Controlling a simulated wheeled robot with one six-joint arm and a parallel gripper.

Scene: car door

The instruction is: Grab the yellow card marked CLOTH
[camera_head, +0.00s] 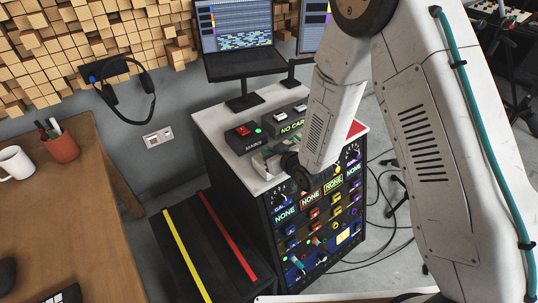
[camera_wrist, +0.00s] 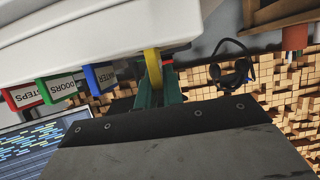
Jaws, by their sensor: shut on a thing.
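A yellow card (camera_wrist: 152,62) shows edge-on in the wrist view, between the green fingers of my gripper (camera_wrist: 156,88). My gripper is shut on it. The card's lettering is not visible, and part of it is hidden by the fingers. Its other end meets the edge of a large white surface (camera_wrist: 90,38); I cannot tell whether it is clear of that surface. In the head view my gripper (camera_head: 277,158) is low over the white top of the black cabinet (camera_head: 222,118), and I cannot make out the card there.
Beside the yellow card are a blue WATER card (camera_wrist: 101,77), a green DOORS card (camera_wrist: 60,87) and a red STEPS card (camera_wrist: 22,95). On the cabinet top are a box with a red button (camera_head: 243,132) and a NO CARD display (camera_head: 292,128). Monitors (camera_head: 235,40) stand behind.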

